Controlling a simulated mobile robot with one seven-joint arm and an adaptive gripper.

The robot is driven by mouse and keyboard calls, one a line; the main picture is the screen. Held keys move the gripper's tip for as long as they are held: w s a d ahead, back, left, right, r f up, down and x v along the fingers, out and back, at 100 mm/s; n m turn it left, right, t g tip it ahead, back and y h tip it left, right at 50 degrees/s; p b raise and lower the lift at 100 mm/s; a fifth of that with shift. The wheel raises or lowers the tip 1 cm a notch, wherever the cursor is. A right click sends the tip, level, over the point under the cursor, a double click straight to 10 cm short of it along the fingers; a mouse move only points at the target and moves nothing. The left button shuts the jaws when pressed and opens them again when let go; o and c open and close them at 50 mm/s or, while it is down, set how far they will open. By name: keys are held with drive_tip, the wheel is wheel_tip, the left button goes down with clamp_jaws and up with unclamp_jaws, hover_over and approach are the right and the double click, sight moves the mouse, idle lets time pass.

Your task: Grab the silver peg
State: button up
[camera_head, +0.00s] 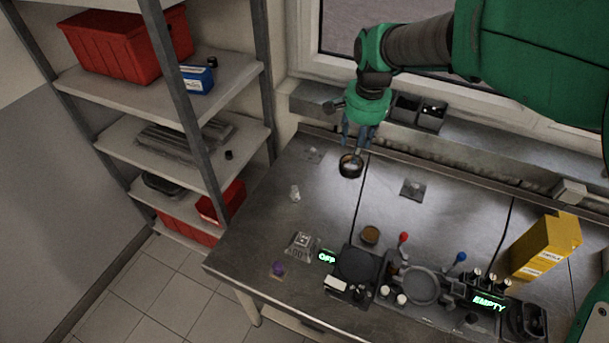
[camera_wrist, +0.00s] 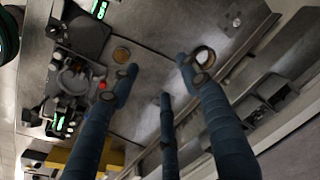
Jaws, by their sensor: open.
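A small pale, silver-looking piece (camera_head: 295,193) stands alone on the left part of the steel bench; it also shows near the top of the wrist view (camera_wrist: 236,21). It is too small to tell for sure that it is the silver peg. My gripper (camera_head: 357,143) has blue fingers, which are spread apart and empty in the wrist view (camera_wrist: 160,78). It hangs over or just behind a round dark-rimmed dish (camera_head: 350,172) with a pale inside. One finger partly covers this dish in the wrist view (camera_wrist: 204,51). The pale piece is left of and nearer than my gripper.
A dark fixture (camera_head: 420,290) with knobs and an "EMPTY" display fills the front right. A yellow box (camera_head: 543,246) stands at right. A brown round piece (camera_head: 370,235) and a purple piece (camera_head: 278,268) lie toward the front. Shelving (camera_head: 190,140) stands left; the window ledge (camera_head: 465,145) runs behind.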

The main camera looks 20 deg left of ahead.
drive_tip(key=w+a+f+g, duration=0.1)
drive_tip(key=a+f, duration=0.7)
drive_tip(key=a, duration=0.3)
drive_tip(key=m+p, duration=0.1)
hover_over(294, 188)
wheel_tip(294, 188, down, 7)
drive_tip(key=shift+a+f+h, duration=0.15)
drive_tip(key=shift+a+h, duration=0.05)
drive_tip(key=shift+h, duration=0.2)
drive_tip(key=shift+f, duration=0.15)
drive_tip(key=shift+f, duration=4.15)
drive_tip(key=shift+f, duration=0.1)
drive_tip(key=shift+d+f+b, duration=0.15)
drive_tip(key=shift+f+b, duration=0.15)
drive_tip(key=shift+f, duration=2.2)
